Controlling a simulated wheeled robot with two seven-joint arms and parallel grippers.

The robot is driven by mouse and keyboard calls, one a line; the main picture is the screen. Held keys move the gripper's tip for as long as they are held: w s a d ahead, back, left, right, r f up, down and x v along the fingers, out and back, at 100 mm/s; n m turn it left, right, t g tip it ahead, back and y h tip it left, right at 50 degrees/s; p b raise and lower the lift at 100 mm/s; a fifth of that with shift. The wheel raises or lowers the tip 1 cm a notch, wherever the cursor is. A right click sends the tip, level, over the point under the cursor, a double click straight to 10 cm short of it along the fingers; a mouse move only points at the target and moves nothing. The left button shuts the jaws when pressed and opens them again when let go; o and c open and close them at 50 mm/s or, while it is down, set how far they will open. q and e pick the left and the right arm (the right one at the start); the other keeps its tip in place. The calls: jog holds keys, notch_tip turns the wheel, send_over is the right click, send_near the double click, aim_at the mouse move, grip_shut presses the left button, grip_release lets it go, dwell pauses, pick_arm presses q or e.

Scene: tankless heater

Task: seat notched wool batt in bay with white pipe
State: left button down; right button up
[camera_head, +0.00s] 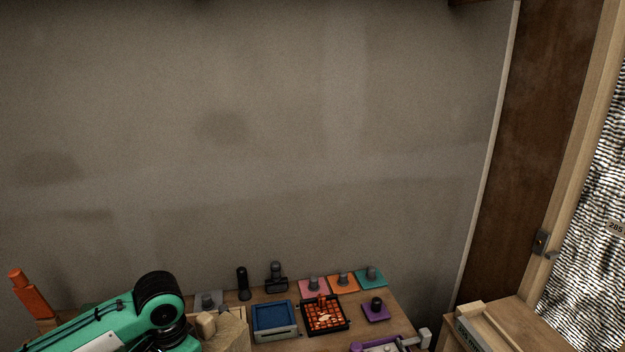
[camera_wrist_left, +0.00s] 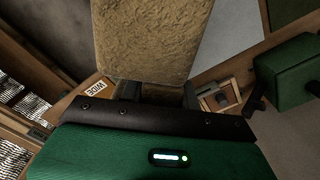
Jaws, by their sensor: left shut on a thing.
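The wool batt (camera_wrist_left: 150,40) is a tan-brown fibrous slab in the left wrist view, running up past the top edge of the picture. My left gripper (camera_wrist_left: 160,92) is shut on its near end, with a dark finger on each side. I cannot make out the notch. In the head view my green left arm comes in at the lower left; a tan lump (camera_head: 230,334) beside its wrist may be part of the batt. The bay and the white pipe are not seen in either view. My right gripper is not in view.
A workbench holds a blue tray (camera_head: 273,318), a black tray with orange contents (camera_head: 325,315), several coloured plates with knobs and a purple tool (camera_head: 385,344). An orange upright object (camera_head: 30,292) stands at left. A wooden frame (camera_head: 572,150) with a striped panel stands at right.

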pick_arm(q)
jog(key=s+d+f+n, duration=0.1)
jog(key=s+d+n, duration=0.3)
jog(key=n, duration=0.2)
jog(key=shift+s, duration=0.35)
jog(key=shift+f, duration=0.1)
dwell(0.4)
jog(key=w+a+r+m, duration=0.3)
jog(key=w+a+m, duration=0.3)
jog(key=m, duration=0.4)
jog(key=w+a+r+m, duration=0.3)
jog(key=w+a+m, duration=0.4)
jog(key=a+m, duration=0.2)
jog(key=shift+w+a+r+m, duration=0.15)
jog(key=shift+w+m, duration=0.1)
jog(key=shift+m, duration=0.15)
